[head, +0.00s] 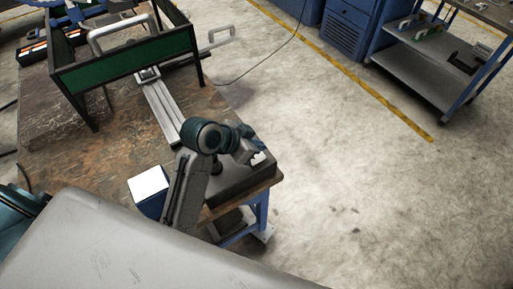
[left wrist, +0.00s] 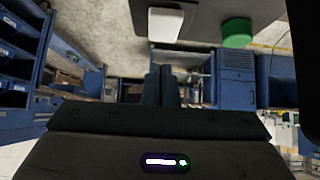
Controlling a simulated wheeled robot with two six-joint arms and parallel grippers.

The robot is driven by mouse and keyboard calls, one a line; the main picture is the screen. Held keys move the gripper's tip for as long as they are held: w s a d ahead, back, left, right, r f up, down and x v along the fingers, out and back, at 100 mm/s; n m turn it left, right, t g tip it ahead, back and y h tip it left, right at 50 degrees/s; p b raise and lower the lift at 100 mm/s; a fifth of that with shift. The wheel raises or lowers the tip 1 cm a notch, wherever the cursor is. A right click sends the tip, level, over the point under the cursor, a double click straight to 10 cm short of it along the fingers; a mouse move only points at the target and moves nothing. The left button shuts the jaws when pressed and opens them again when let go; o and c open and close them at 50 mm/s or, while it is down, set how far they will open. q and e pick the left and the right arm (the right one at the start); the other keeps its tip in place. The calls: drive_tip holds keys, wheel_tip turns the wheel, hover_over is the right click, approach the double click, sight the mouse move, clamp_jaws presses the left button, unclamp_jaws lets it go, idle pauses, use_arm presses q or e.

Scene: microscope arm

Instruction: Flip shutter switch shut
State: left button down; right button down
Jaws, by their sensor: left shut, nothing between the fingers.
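A white switch piece (head: 258,158) sits on a dark box (head: 243,182) at the near right corner of the workbench. In the left wrist view the white piece (left wrist: 165,25) and a green round knob (left wrist: 237,33) show on the dark box at the top of the picture. My left gripper (head: 245,143) is at the box, close to the white piece. Its dark fingers (left wrist: 161,85) are together and empty, apart from the white piece in the wrist view. My arm hides part of the box, and the green knob is not visible in the head view. My right gripper is not in view.
A blue box with a white top (head: 149,185) stands left of my arm. A green-panelled frame (head: 125,62) and metal rails (head: 160,105) are farther back on the workbench (head: 70,165). A shelf cart (head: 425,75) is at the far right. The floor between is clear.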

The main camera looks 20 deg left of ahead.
sight(261, 154)
use_arm(q)
wheel_tip(261, 154, down, 2)
drive_tip(key=shift+s+a+f, duration=0.1)
drive_tip(key=shift+f, duration=0.15)
drive_tip(key=shift+p, duration=0.75)
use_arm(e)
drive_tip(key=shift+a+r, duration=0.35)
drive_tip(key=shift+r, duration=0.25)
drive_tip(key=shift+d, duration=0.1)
use_arm(q)
drive_tip(key=shift+w+d, duration=0.3)
drive_tip(key=shift+w, duration=0.15)
drive_tip(key=shift+w+d, duration=0.25)
drive_tip(key=shift+w, duration=0.05)
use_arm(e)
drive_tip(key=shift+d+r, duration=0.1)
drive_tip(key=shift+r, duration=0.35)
